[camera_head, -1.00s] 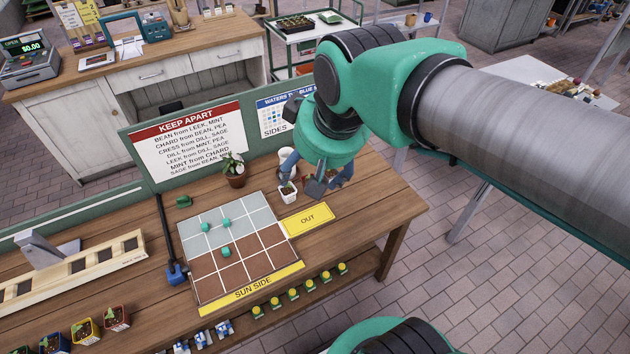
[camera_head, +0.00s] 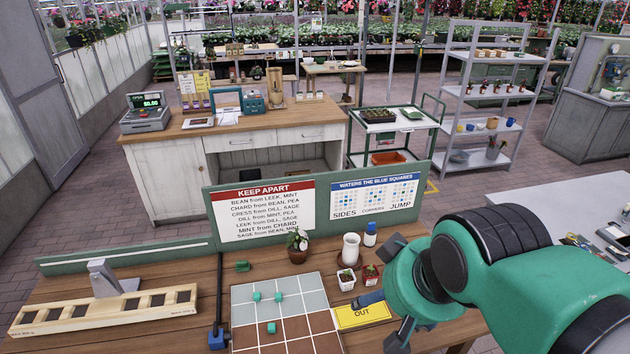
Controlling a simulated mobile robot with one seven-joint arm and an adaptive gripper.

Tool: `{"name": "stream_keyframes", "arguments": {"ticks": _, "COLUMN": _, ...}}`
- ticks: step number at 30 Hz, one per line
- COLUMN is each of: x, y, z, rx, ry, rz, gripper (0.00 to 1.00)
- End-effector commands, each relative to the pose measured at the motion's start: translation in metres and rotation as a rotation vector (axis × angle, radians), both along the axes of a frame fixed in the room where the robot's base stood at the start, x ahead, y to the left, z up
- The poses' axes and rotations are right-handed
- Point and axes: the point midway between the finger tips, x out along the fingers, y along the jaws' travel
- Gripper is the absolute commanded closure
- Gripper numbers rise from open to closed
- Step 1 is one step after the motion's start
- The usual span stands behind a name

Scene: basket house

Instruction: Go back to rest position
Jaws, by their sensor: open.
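My gripper (camera_head: 381,314) is in the lower right, partly hidden behind my green arm. Its fingers are apart with nothing visible between them. It is over the right part of the wooden bench (camera_head: 170,272), near the yellow OUT card (camera_head: 362,315). A small white pot with a seedling (camera_head: 346,283) stands just behind the card, left of the gripper and apart from it. A small red pot (camera_head: 371,281) stands beside the white pot.
A gridded board (camera_head: 300,300) with several green pieces lies left of the card. A white jar (camera_head: 350,249), a bottle (camera_head: 370,236) and a potted plant (camera_head: 297,255) stand behind. A green panel with the KEEP APART sign (camera_head: 262,210) rises at the bench's back.

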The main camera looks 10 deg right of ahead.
Motion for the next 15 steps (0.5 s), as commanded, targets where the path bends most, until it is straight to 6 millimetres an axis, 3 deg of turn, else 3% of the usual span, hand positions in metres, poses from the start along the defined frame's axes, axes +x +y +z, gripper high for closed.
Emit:
{"name": "stream_keyframes", "arguments": {"ticks": 9, "x": 0.000, "y": 0.000, "z": -0.046, "rx": 0.000, "ry": 0.001, "rz": 0.000, "gripper": 0.28}}
{"name": "stream_keyframes", "arguments": {"ticks": 15, "x": 0.000, "y": 0.000, "z": -0.062, "rx": 0.000, "ry": 0.000, "rz": 0.000, "gripper": 0.28}}
